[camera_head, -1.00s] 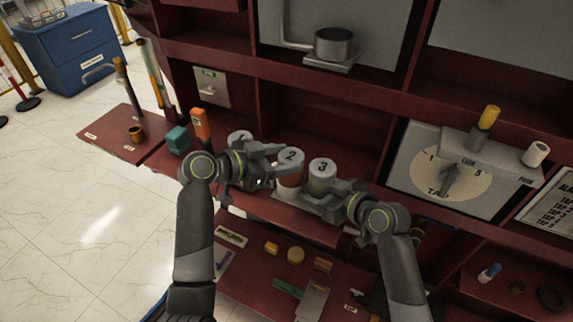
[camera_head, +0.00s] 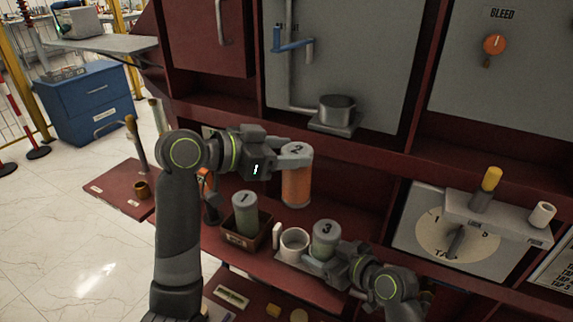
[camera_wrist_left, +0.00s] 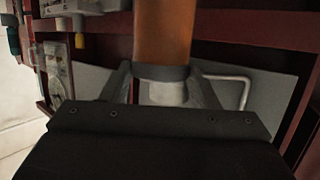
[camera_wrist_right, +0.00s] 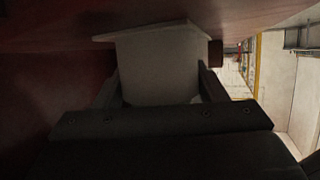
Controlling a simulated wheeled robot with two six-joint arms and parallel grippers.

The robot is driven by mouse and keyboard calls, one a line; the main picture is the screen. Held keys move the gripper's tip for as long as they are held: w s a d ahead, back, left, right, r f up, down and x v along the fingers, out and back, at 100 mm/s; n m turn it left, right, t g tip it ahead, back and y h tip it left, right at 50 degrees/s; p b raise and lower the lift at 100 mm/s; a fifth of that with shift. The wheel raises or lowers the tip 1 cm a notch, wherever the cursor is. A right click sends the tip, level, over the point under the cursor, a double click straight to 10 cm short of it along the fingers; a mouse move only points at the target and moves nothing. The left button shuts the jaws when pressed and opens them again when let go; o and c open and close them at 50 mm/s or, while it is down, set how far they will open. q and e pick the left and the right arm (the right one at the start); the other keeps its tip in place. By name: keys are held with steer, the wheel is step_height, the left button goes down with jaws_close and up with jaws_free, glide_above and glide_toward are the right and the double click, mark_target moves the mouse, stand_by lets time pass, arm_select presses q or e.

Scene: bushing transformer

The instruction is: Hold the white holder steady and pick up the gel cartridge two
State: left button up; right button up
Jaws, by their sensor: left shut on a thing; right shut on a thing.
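Gel cartridge two (camera_head: 296,187), an orange cylinder with a grey cap marked 2, hangs upright in the air above the shelf. My left gripper (camera_head: 296,156) is shut around its cap end; the left wrist view shows the orange body (camera_wrist_left: 163,35) between both fingers. The white holder (camera_head: 293,246) stands on the shelf below, with an empty round socket. Cartridge three (camera_head: 326,240) sits beside that socket. My right gripper (camera_head: 322,266) is shut on the holder at its right side; the right wrist view shows its pale wall (camera_wrist_right: 155,68) between the fingers.
Cartridge one (camera_head: 245,212) stands in a brown box (camera_head: 238,240) left of the holder. A metal pot (camera_head: 337,108) sits on a bracket above. A tap dial panel (camera_head: 440,215) is at the right. Shelf edges and dividers surround the arms.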

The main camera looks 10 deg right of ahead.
arm_select(q)
steer(key=shift+r, duration=0.1)
arm_select(e)
steer(key=o, duration=1.1)
